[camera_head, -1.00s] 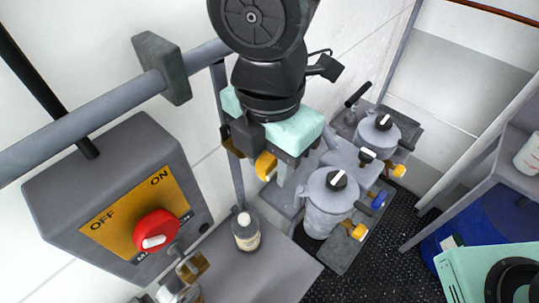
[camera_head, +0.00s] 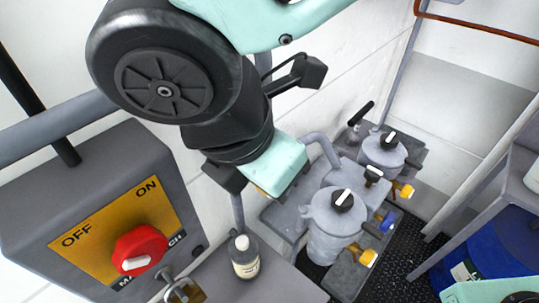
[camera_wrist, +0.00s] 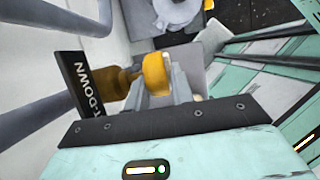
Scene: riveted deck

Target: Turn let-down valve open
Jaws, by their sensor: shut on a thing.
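The let-down valve shows in the wrist view as a yellow knob (camera_wrist: 156,73) on a brass stem (camera_wrist: 115,82), beside a black label plate (camera_wrist: 82,85) reading "DOWN" at its end. My gripper (camera_wrist: 165,88) is shut on the yellow knob, with its grey fingers on either side of it. In the head view my gripper's teal body (camera_head: 272,170) hangs in front of the wall, above and left of the grey filter pots. There my arm and gripper hide nearly all of the valve and the fingertips.
A grey switch box with a red ON/OFF knob (camera_head: 139,250) is at the lower left. A bottle (camera_head: 244,257) stands on the grey surface below my gripper. Grey pots (camera_head: 334,222) with black-and-white knobs and several yellow and blue handles stand to the right. A blue drum (camera_head: 480,255) is farther right.

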